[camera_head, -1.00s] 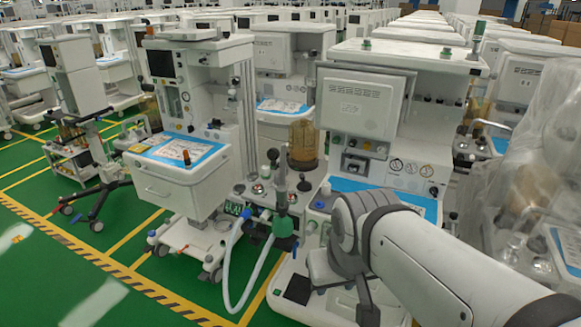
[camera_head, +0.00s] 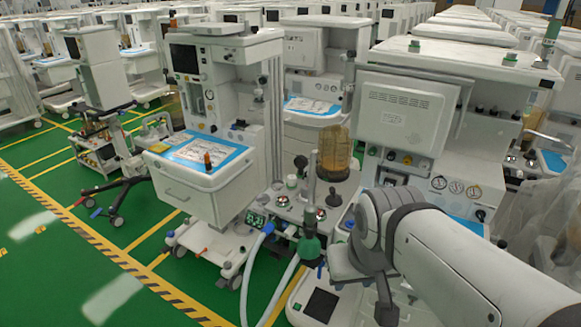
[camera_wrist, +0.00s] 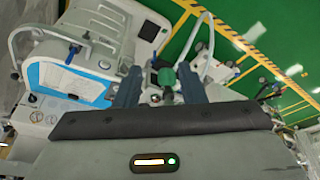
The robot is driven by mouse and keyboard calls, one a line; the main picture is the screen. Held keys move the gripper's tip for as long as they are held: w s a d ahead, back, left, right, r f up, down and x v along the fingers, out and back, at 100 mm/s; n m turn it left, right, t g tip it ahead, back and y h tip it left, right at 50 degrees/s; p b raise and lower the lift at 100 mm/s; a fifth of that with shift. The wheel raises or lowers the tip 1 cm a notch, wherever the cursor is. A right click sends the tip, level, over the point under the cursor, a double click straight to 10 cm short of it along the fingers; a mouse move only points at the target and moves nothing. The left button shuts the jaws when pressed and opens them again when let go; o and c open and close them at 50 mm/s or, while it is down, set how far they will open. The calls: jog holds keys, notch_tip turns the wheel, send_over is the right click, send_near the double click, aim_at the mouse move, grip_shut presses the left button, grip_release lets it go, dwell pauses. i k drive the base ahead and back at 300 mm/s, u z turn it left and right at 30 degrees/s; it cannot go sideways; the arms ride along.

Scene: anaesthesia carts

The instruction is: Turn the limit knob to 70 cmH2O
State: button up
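The anaesthesia cart (camera_head: 400,118) near the arm carries an absorber unit with a clear amber canister (camera_head: 334,150). A green fitting (camera_head: 309,247) with a grey upright tube and pale hoses stands at its front. It also shows between the fingers in the wrist view (camera_wrist: 167,78). Small round red-and-dark parts (camera_head: 282,200) sit on the unit's top; I cannot tell which part is the limit knob, and no scale is readable. My gripper (camera_wrist: 161,85) has its two fingers apart and nothing visibly held. In the head view my arm hides part of the cart.
A neighbouring cart (camera_head: 195,190) with a drawer and blue-edged sheet stands to the left. Wrapped equipment (camera_head: 545,215) stands at the right. Hoses hang in front of the absorber. The green floor (camera_head: 60,270) with yellow lines is clear at the lower left.

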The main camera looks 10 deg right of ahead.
aim_at(305, 187)
jog(key=i, duration=1.05)
jog(key=z, duration=0.05)
